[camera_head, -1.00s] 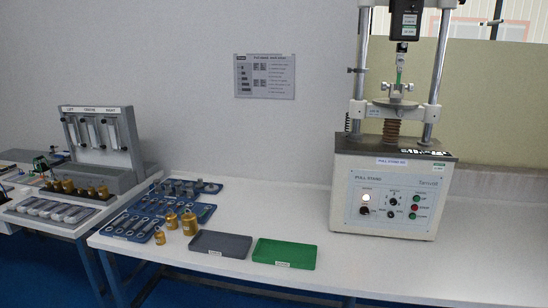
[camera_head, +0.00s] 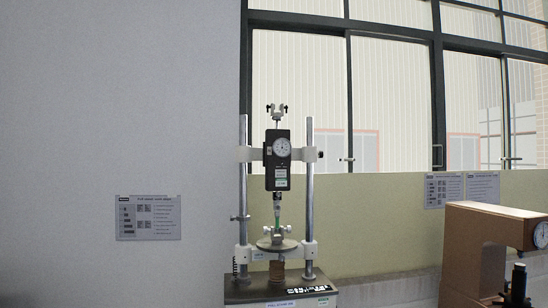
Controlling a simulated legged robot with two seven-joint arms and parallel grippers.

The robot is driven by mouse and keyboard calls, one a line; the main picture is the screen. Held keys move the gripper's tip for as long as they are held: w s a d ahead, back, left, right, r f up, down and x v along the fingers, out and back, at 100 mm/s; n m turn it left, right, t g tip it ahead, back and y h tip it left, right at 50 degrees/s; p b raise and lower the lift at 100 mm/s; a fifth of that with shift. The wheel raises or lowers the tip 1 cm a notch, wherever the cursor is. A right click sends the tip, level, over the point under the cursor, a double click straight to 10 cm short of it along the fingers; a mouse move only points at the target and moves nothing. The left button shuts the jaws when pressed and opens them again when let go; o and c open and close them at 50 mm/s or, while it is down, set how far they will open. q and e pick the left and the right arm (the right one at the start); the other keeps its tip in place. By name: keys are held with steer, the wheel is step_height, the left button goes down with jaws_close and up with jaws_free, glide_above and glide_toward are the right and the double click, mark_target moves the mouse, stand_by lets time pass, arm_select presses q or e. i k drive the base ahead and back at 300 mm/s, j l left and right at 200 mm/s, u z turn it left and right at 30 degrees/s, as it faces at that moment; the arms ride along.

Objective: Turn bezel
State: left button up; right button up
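A force gauge (camera_head: 278,163) with a round white dial (camera_head: 282,147) is mounted between two upright posts of the pull stand (camera_head: 280,290). The dial's rim, or bezel, is small in this view, and its markings are too fine to read. Below the gauge, a green piece (camera_head: 277,214) hangs down to a small clamp on a round plate (camera_head: 277,245). Another dial (camera_head: 541,235) sits on a brown-topped tester (camera_head: 490,245) at the right edge, partly cut off. Neither of my grippers shows.
A printed sheet (camera_head: 148,218) hangs on the grey wall at left. More sheets (camera_head: 462,189) hang on the low yellow-green wall at right. Large windows (camera_head: 395,100) fill the back. The bench top is mostly below the view.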

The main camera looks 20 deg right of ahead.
mark_target(287, 147)
steer(key=i+l+z, duration=0.1)
steer(key=i+z, duration=0.35)
steer(key=i, duration=0.15)
steer(key=i+j+z, duration=0.15)
steer(key=i+z, duration=0.3)
steer(key=i, duration=0.2)
